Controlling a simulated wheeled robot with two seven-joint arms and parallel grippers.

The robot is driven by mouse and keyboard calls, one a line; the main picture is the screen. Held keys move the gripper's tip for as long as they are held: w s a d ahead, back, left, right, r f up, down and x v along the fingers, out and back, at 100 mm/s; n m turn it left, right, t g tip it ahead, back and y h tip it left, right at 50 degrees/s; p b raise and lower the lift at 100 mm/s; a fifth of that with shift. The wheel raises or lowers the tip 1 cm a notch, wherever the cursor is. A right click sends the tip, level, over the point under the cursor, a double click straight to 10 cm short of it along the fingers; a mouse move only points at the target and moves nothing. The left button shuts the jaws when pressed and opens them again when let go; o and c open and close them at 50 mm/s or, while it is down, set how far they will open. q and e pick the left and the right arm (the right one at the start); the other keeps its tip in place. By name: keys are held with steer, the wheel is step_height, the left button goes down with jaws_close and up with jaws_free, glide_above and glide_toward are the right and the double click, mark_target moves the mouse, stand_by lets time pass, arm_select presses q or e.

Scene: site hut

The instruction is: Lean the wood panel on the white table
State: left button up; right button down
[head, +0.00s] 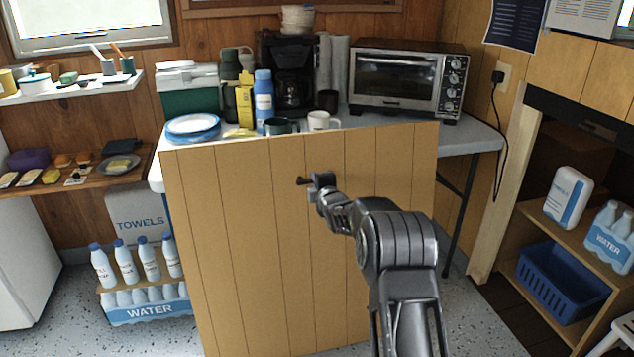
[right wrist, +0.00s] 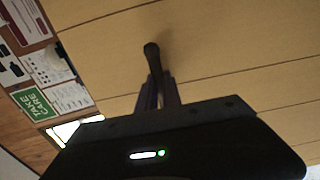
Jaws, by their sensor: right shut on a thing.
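The wood panel (head: 235,220) is a large tan board with vertical grooves. It stands nearly upright in front of the white table (head: 470,138) and hides most of its front. Its top edge slopes up slightly to the right, near the tabletop's front; I cannot tell whether it touches the table. My right gripper (head: 318,183) is shut on a small dark handle (head: 303,181) on the panel's face. In the right wrist view the closed fingers (right wrist: 158,92) meet the handle (right wrist: 152,52), with the panel (right wrist: 225,45) filling most of the picture. My left gripper is not in view.
A toaster oven (head: 405,80), a coffee maker (head: 290,75), mugs, bottles and plates (head: 192,127) stand on the table. A shelf with a blue basket (head: 560,280) is at right. Speckled floor shows on both sides.

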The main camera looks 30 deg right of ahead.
steer(key=shift+w+r, duration=0.1)
steer(key=shift+r, duration=0.35)
steer(key=c, duration=1.9)
jaws_free()
steer(key=o, duration=0.5)
steer(key=shift+f, duration=0.15)
steer(key=shift+c, duration=0.2)
steer(key=shift+f, duration=0.5)
steer(key=v, duration=0.8)
steer(key=shift+r+p, duration=0.4)
steer(key=shift+w, duration=0.1)
